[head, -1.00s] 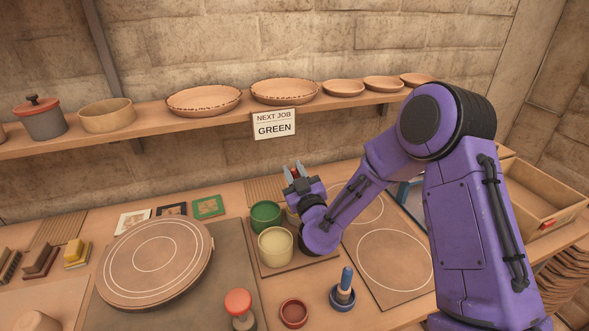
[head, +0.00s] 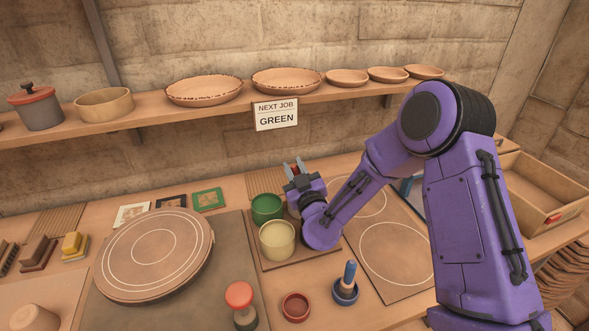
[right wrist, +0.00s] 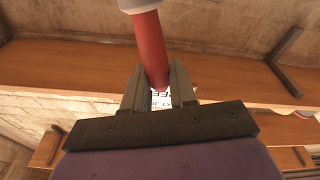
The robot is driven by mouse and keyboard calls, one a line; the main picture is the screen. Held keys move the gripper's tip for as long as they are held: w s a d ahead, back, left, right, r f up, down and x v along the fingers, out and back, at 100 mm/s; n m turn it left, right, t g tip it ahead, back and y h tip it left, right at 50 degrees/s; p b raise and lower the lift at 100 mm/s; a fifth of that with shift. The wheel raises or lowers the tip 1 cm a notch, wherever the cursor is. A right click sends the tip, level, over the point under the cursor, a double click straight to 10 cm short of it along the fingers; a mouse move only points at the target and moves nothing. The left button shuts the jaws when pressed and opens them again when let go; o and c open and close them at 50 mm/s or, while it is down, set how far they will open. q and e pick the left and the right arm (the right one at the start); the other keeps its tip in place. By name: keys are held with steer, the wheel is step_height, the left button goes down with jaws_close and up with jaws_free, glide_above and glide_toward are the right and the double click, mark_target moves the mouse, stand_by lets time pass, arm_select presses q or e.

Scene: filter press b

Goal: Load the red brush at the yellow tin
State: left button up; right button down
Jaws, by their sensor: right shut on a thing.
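My right gripper (head: 294,168) is held up at the back of the tins, its fingers pointing toward the wall. It is shut on the red brush; the red handle (right wrist: 151,52) stands between its fingers in the right wrist view, with a pale part at the top edge. In the head view only a bit of red shows between the fingers, and the bristles cannot be made out. The pale yellow tin (head: 277,241) stands upright in front of the gripper, apart from it. My left gripper is not in view.
A green tin (head: 267,208) stands behind the yellow one; my wrist hides what is beside it. A blue-handled brush (head: 347,282) stands in a blue holder, near a red dish (head: 296,306) and a red-topped stamp (head: 240,305). A sign (head: 275,114) reads "NEXT JOB GREEN".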

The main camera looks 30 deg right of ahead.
steer(key=shift+w+f, duration=0.1)
steer(key=shift+f, duration=0.15)
steer(key=shift+f+b, duration=0.4)
steer(key=shift+b, duration=0.2)
stand_by(1.6)
steer(key=shift+r+p, duration=0.5)
steer(key=shift+r, duration=0.05)
step_height(320, 180, up, 6)
steer(key=p, duration=0.4)
steer(key=shift+r+p, duration=0.15)
steer(key=shift+p, duration=0.15)
